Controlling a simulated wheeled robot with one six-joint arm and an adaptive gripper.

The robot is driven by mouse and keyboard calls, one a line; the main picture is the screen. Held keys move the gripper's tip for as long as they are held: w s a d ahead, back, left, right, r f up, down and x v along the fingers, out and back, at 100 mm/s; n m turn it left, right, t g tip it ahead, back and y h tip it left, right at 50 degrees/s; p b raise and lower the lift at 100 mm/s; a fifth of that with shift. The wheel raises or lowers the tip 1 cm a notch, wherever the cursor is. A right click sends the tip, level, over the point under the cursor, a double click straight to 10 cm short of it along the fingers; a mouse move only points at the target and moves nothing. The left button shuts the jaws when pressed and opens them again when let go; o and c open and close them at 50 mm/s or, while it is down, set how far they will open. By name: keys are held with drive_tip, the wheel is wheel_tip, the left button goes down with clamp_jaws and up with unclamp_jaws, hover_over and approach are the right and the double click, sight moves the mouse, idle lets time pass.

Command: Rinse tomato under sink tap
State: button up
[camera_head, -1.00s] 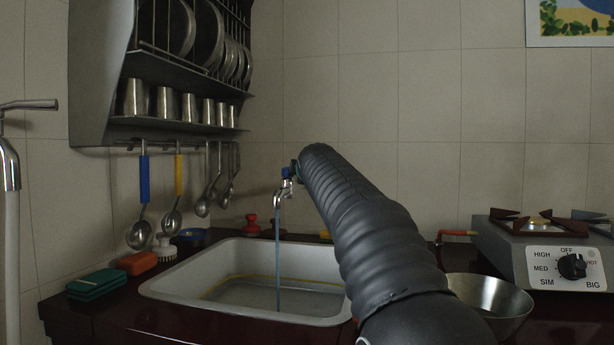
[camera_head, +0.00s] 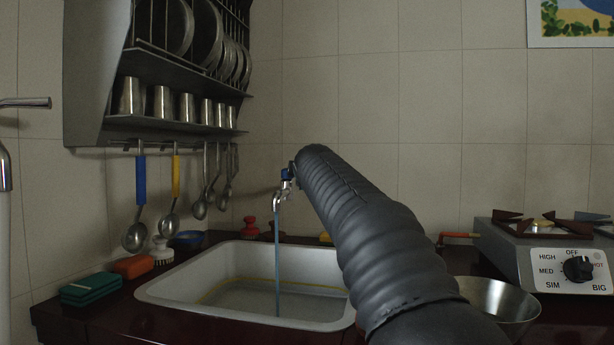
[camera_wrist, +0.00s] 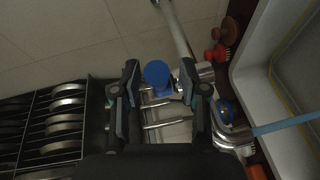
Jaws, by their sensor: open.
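The sink (camera_head: 170,289) is below and left of my arm, with some water in its basin. The tap (camera_head: 282,190) has a blue knob, and a thin blue stream of water (camera_head: 277,260) runs from its spout into the basin. In the wrist view my gripper (camera_wrist: 165,80) is open, with the blue tap knob (camera_wrist: 157,72) between its two fingers. I cannot tell whether a finger touches the knob. The stream (camera_wrist: 285,124) shows at the right there. My arm hides the gripper in the head view. I see no tomato in either view.
A metal bowl (camera_head: 497,302) stands right of my arm, near a stove (camera_head: 560,258). Green and orange sponges (camera_head: 90,288) lie left of the sink. Ladles (camera_head: 136,236) hang below the rack (camera_head: 170,127) of plates and cups. Another tap (camera_head: 5,165) is at the left edge.

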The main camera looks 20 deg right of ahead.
drive_tip(key=v, duration=1.2)
drive_tip(key=shift+d, duration=0.15)
